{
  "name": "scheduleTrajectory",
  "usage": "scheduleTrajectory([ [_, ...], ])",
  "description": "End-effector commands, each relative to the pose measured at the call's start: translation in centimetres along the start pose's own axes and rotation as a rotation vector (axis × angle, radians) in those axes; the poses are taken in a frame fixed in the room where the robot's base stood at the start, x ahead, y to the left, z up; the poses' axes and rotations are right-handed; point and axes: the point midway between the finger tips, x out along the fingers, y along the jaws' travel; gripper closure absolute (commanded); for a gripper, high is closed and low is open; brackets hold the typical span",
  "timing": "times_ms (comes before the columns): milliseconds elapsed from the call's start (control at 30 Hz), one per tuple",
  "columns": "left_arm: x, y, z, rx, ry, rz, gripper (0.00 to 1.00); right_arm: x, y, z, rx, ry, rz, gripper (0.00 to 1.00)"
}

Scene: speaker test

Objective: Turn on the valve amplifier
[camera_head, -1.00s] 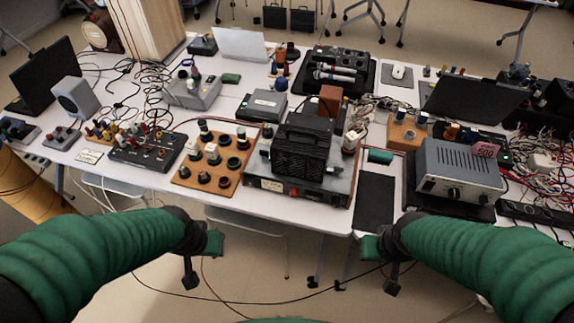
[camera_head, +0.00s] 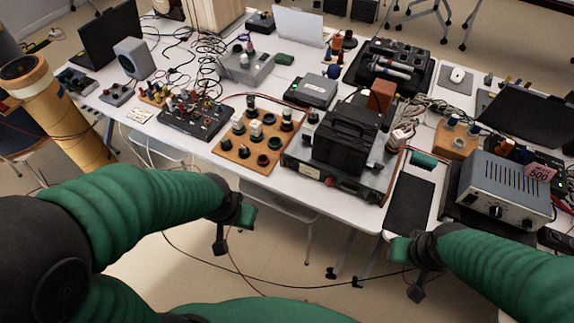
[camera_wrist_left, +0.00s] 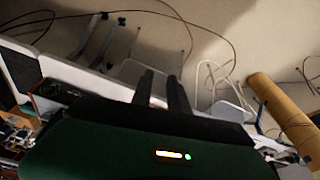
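What appears to be the valve amplifier (camera_head: 340,183) stands near the table's front edge in the middle of the head view. It has a low dark chassis, a black ribbed cage on top, light valve-like parts at its right and a red knob on its front. My left gripper (camera_head: 220,243) is below and left of it, in front of the table edge, empty. In the left wrist view its two dark fingers (camera_wrist_left: 160,80) stand slightly apart. My right gripper (camera_head: 416,290) is below the table edge, right of the amplifier, touching nothing visible. Its finger opening cannot be made out.
A wooden board with round parts (camera_head: 252,145) lies just left of the amplifier. A grey-blue metal unit (camera_head: 505,190) and a black mat (camera_head: 411,203) are on its right. Cables tangle across the crowded table (camera_head: 310,198). A yellow column (camera_head: 60,115) stands at the left.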

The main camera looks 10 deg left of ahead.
Motion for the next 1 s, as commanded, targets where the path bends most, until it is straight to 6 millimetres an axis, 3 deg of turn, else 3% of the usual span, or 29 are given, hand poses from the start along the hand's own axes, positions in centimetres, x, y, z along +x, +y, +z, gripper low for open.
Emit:
scheduleTrajectory([
  [33, 1.0, -0.2, -0.2, -0.012, 0.012, -0.003, 0.87, 0.6, 0.0, 0.1, 0.000, 0.000, 0.000, 0.69],
  [133, 4.2, -0.8, -1.5, -0.064, 0.086, -0.010, 1.00, 2.4, 0.0, 0.6, 0.000, 0.000, 0.000, 0.69],
  [300, 11.9, -1.5, -5.6, -0.225, 0.324, 0.051, 1.00, 6.8, 0.0, 1.6, 0.000, -0.001, 0.000, 0.69],
  [500, 18.3, 0.1, -9.2, -0.460, 0.597, 0.305, 1.00, 11.6, 0.0, 2.7, 0.000, 0.000, 0.000, 0.69],
  [700, 20.9, 2.2, -10.2, -0.752, 0.797, 0.714, 1.00, 16.3, 0.0, 3.9, 0.000, 0.000, 0.000, 0.69],
  [833, 20.5, 2.3, -9.8, -0.942, 0.877, 0.991, 1.00, 18.6, 0.0, 4.4, 0.000, 0.000, 0.000, 0.69],
  [1000, 19.1, 1.5, -9.0, -1.089, 0.930, 1.222, 1.00, 19.9, 0.0, 4.7, 0.000, 0.000, 0.000, 0.69],
])
